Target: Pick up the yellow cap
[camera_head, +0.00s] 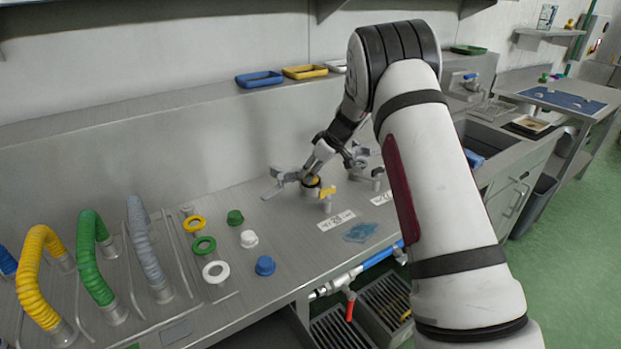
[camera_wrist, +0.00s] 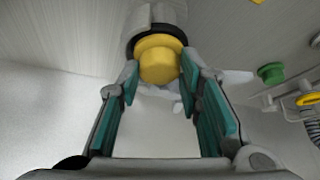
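The yellow cap (camera_wrist: 159,60) is a round, stepped knob in the wrist view, straight ahead of my gripper. It sits against a grey cylindrical fitting with a dark ring. The cap lies at the fingertips, one on each side. I cannot tell whether either finger touches it.
Loose green (camera_head: 235,217), white (camera_head: 249,239) and blue (camera_head: 265,265) caps lie to the left, beside several coloured rings and hoses.

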